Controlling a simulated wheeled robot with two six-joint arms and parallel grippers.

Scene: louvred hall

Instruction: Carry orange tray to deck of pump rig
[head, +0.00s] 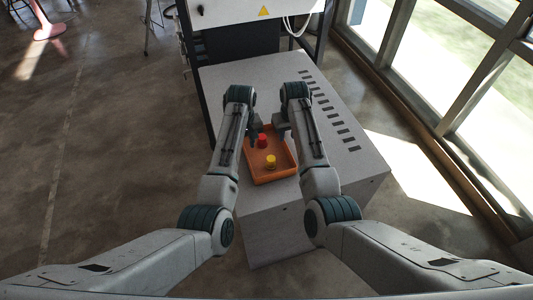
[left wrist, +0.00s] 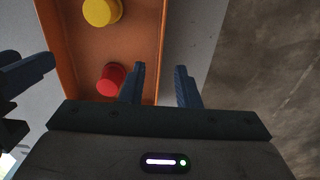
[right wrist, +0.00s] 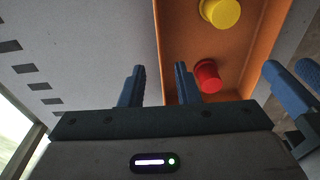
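The orange tray (head: 285,171) lies on the light grey deck (head: 340,158) of the pump rig, near its left edge. It holds a red piece (head: 262,141) and a yellow piece (head: 270,161). My left gripper (head: 253,139) is open at the tray's left side. In the left wrist view its fingers (left wrist: 159,86) stand on either side of the tray wall, with gaps. My right gripper (head: 281,130) is open at the other side. In the right wrist view its fingers (right wrist: 158,86) likewise stand either side of the wall, apart from it.
A white cabinet (head: 245,10) with a yellow warning sign stands behind the deck. A row of dark slots (head: 330,108) runs along the deck's right part. Windows (head: 440,60) line the right side. Open concrete floor (head: 100,130) lies to the left.

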